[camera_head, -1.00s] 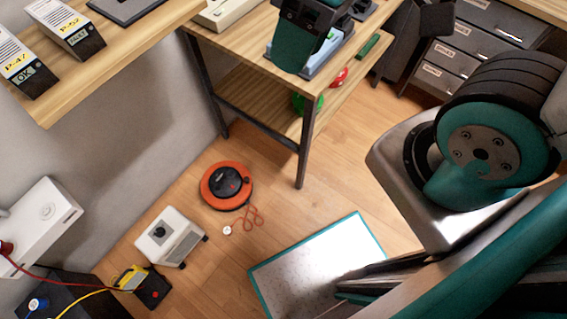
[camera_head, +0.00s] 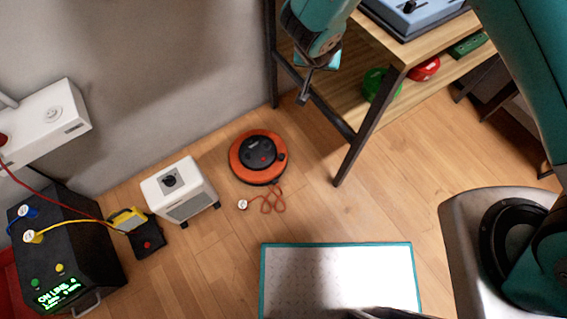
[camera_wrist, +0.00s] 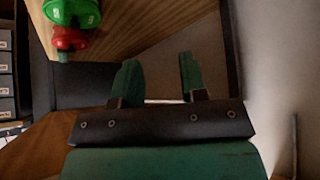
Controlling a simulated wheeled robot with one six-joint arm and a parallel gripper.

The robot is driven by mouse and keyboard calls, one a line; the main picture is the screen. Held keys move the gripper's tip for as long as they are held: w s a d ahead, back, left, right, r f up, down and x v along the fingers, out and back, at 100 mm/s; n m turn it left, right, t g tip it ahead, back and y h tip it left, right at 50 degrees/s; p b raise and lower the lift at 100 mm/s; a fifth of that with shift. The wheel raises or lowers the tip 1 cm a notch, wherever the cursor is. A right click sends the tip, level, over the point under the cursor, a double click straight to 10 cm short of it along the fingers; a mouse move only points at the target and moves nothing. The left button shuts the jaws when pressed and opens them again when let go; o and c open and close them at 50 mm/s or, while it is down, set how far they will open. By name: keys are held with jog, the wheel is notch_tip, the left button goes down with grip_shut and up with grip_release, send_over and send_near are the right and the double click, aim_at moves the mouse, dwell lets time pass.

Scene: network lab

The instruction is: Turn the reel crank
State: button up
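The reel (camera_head: 244,172) lies flat on the wood floor near the wall, an orange disc with a black hub (camera_head: 258,153) and a small red spot on it. Its crank is too small to make out clearly. An orange cord (camera_head: 271,200) runs from it to a white plug (camera_head: 242,204). My gripper (camera_head: 303,97) hangs above and to the right of the reel, beside the shelf table's leg, apart from the reel. In the wrist view its two teal fingers (camera_wrist: 157,68) stand apart with nothing between them. The reel does not show there.
A wooden shelf table (camera_head: 400,112) stands right of the reel, with green (camera_head: 380,84) and red (camera_head: 424,68) things on its lower shelf. A white box heater (camera_head: 180,190) is to the left. A teal-edged mat (camera_head: 340,270) lies in front; floor between is clear.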

notch_tip(320, 180, down, 28)
jog(key=s+a+n+t+y+b, duration=0.25)
jog(key=t+b, duration=0.25)
jog(key=b, duration=0.4)
jog(key=s+f+n+y+b, duration=0.2)
jog(key=s+f+b, duration=0.25)
jog(key=f, duration=0.55)
jog(key=n+y+b, duration=0.2)
jog(key=n+y, duration=0.1)
jog(key=y, duration=0.1)
send_near(282, 156)
jog(key=shift+h, duration=0.25)
jog(key=b+x, duration=0.8)
jog(key=b, duration=1.5)
jog(key=shift+w+a+f, duration=0.1)
jog(key=shift+a+f, duration=0.05)
jog(key=shift+a, duration=0.05)
jog(key=shift+w+a+f+b, duration=0.1)
jog(key=shift+w+a+b, duration=0.25)
jog(key=shift+w+b, duration=0.1)
